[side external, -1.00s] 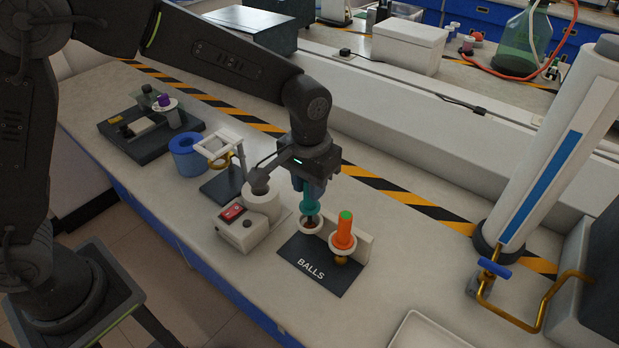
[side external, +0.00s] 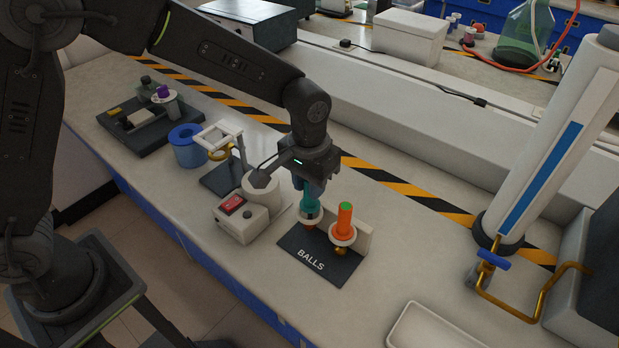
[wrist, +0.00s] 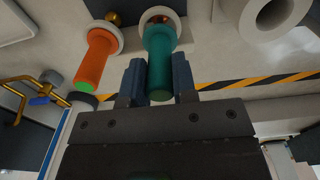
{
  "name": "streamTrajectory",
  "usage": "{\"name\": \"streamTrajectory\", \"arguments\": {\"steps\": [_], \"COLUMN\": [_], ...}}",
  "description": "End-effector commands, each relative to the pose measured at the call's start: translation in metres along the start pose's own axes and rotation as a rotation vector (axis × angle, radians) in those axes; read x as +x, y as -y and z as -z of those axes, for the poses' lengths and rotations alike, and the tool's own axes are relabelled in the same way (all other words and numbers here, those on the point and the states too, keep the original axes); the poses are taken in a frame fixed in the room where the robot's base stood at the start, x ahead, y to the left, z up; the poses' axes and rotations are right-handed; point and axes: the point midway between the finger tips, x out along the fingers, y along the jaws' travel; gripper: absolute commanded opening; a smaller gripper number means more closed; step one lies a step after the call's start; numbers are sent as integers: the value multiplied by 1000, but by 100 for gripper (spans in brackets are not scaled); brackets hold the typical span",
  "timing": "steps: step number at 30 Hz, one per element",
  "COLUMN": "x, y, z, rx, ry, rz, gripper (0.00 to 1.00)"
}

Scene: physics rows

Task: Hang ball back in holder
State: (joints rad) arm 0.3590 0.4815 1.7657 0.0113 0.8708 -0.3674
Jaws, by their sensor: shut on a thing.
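My gripper (side external: 309,190) is shut on the teal handle (side external: 310,203) of a ball tool, above the left ring of the holder marked BALLS (side external: 318,270). In the wrist view the teal handle (wrist: 160,60) stands between the blue fingers of my gripper (wrist: 160,82), with its far end at the white ring (wrist: 180,22). A dark opening and a little brass colour show in that ring; the ball itself is mostly hidden. An orange handle (side external: 344,220) with a green top stands in the right ring, with a brass ball below it (wrist: 115,18).
A white heater-like box with a red display (side external: 236,218) and a white cylinder stand just left of the holder. A ring stand (side external: 222,160), a blue cup (side external: 187,147) and a dark device (side external: 150,122) are farther left. A white tray (side external: 430,330) lies at the front right.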

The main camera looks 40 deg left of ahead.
Motion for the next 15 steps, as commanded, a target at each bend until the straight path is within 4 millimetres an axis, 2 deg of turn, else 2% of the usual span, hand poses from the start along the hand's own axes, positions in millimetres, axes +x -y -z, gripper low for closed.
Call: {"name": "streamTrajectory", "arguments": {"steps": [11, 12, 15], "x": [15, 14, 14], "y": [0, 0, 0], "z": [-1, -1, -1], "rx": [0, 0, 0], "ry": [2, 1, 1], "rz": [1, 0, 0], "gripper": [4, 29, 38]}}
